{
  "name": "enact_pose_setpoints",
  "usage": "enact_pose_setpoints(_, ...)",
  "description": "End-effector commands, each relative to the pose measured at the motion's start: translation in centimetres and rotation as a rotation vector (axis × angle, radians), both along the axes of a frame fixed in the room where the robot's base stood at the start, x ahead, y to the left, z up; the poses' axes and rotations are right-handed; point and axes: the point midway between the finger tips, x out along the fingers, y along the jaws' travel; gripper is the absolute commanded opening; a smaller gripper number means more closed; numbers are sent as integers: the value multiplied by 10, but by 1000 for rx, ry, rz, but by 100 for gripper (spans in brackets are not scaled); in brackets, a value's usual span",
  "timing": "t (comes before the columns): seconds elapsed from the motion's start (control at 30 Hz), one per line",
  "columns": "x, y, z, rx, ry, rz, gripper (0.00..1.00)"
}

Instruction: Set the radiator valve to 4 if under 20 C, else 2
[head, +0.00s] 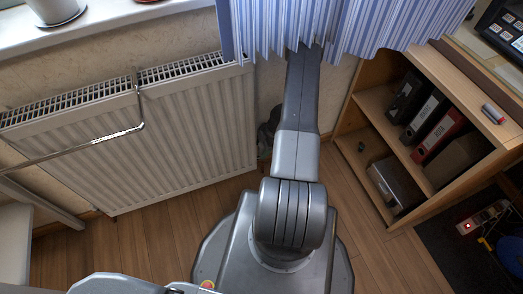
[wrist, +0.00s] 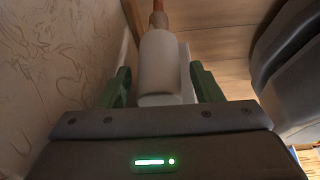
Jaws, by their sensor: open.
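The white ribbed radiator (head: 150,140) hangs on the wall at the left of the head view. In the wrist view a white cylinder (wrist: 160,62), which looks like the radiator valve's head, has a copper-coloured piece at its far end. My gripper (wrist: 161,76) has its two green fingers apart, one on each side of the white cylinder. I cannot tell whether either finger touches it. No numbers on the valve can be read. My gripper is hidden in the head view. No thermometer reading can be made out in either view.
A blue striped curtain (head: 400,25) hangs over the far part of my arm. A wooden shelf unit (head: 375,100) with binders stands at the right. A metal rail (head: 75,150) crosses in front of the radiator. A windowsill (head: 110,20) with a pot lies above. Floor (head: 150,243) is free below the radiator.

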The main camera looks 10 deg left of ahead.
Motion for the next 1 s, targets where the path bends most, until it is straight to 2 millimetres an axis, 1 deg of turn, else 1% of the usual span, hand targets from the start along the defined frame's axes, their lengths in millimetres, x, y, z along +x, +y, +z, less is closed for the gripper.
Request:
enact_pose_setpoints(0.03, -1, 1, -5, 0, 1, 0, 59)
enact_pose_setpoints(0.1, -2, 2, -8, 0, 0, 0, 59)
enact_pose_setpoints(0.4, -2, 3, -9, 0, 0, -1, 59)
enact_pose_setpoints(0.47, -2, 3, -9, 0, 0, -1, 49)
enact_pose_setpoints(0.5, -2, 3, -9, 0, 0, -1, 41)
enact_pose_setpoints(0.63, -2, 3, -9, 0, 0, -1, 16)
enact_pose_setpoints(0.87, -2, 3, -9, 0, 1, -13, 15)
enact_pose_setpoints(1.0, -2, 4, -9, 1, 1, -51, 15)
